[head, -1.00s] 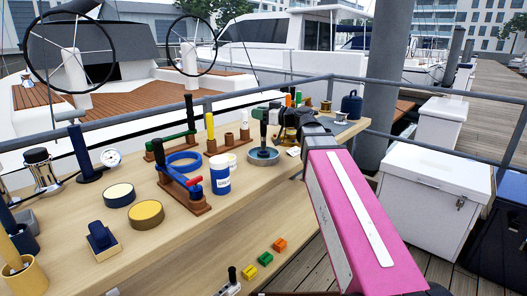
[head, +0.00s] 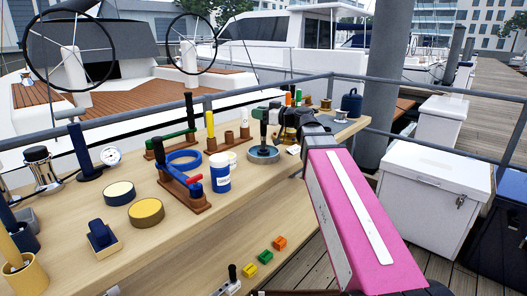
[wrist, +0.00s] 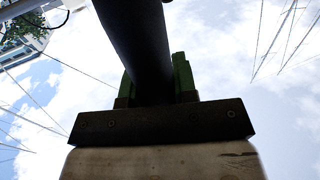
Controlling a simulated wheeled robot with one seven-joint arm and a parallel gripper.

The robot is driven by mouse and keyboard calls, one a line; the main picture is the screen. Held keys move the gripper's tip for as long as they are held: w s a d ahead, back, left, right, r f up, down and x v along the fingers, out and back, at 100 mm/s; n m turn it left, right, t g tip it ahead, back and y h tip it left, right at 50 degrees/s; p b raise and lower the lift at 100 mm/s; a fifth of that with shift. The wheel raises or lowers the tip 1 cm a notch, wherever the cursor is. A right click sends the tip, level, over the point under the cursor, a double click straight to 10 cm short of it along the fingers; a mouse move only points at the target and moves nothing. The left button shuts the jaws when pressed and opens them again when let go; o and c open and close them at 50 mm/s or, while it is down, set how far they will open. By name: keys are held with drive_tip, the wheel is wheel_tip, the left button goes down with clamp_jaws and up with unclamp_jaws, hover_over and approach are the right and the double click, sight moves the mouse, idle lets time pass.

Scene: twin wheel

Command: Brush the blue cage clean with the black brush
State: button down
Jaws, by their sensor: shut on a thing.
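My gripper (head: 271,111) is at the far part of the bench, at the end of my pink arm. In the wrist view its green fingers (wrist: 183,77) are shut on a thick black cylinder (wrist: 135,40), which appears to be the brush. In the head view the black brush (head: 264,127) stands roughly upright over a round grey-blue dish (head: 263,154). I cannot tell if its lower end touches the dish.
A blue-and-white cup (head: 220,174), a wooden rack (head: 195,207) and two round tins (head: 147,212) stand left of the dish. A dark blue pot (head: 351,102) is at the far end. Coloured blocks (head: 265,257) lie on the lower shelf. A rail (head: 420,88) runs behind.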

drive_tip(key=shift+f, duration=1.4)
drive_tip(key=shift+r, duration=0.25)
idle(1.6)
drive_tip(key=shift+r, duration=0.1)
drive_tip(key=shift+r, duration=2.35)
